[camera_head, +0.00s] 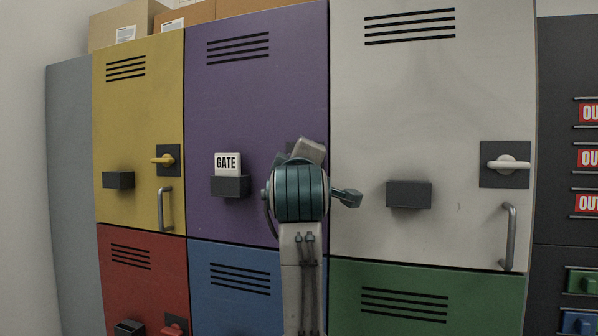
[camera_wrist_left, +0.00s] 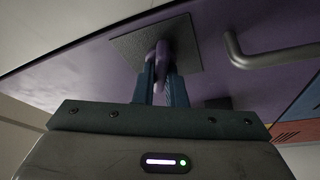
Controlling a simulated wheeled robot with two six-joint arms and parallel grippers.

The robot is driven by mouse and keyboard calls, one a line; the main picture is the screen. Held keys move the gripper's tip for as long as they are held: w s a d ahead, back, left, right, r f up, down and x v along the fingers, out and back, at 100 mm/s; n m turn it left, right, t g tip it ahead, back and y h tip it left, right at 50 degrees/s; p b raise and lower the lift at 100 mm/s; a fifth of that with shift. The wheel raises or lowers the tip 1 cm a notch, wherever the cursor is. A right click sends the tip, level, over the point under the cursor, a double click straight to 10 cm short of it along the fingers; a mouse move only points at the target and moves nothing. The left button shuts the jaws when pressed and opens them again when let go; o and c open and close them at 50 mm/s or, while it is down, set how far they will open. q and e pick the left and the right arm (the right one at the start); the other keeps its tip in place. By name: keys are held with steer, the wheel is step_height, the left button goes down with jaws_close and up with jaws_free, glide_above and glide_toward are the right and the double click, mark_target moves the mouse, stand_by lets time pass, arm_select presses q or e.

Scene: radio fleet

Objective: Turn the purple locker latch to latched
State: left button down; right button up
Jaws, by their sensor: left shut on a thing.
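The purple locker (camera_head: 240,110) is in the upper middle of the head view, its door flush with its neighbours. Its purple latch handle (camera_wrist_left: 161,52) shows in the left wrist view on a dark square plate (camera_wrist_left: 185,42). My left gripper (camera_wrist_left: 163,82) is shut on the latch handle, one finger on each side. In the head view my left arm (camera_head: 300,195) rises from the bottom in front of the purple door and hides the latch and fingertips. Which way the latch points is hard to tell. My right gripper is not in view.
A GATE card (camera_head: 227,163) stands in a dark holder (camera_head: 230,187) left of my arm. The purple door's grey pull handle (camera_wrist_left: 262,58) is close to the gripper. Yellow (camera_head: 140,120) and white (camera_head: 430,110) lockers flank it; red, blue and green ones are below.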

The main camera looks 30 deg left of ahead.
arm_select(q)
steer(key=n+g+b, duration=0.1)
steer(key=n, duration=0.4)
steer(key=shift+g+h+b, duration=0.3)
steer(key=shift+g+b, duration=0.05)
steer(key=shift+g, duration=0.05)
steer(key=shift+n, duration=0.3)
steer(key=c, duration=1.5)
jaws_free()
steer(key=b+v, duration=0.4)
steer(key=v, duration=0.6)
steer(key=shift+s+d+r, duration=0.1)
steer(key=shift+s+d, duration=0.1)
steer(key=shift+s, duration=0.15)
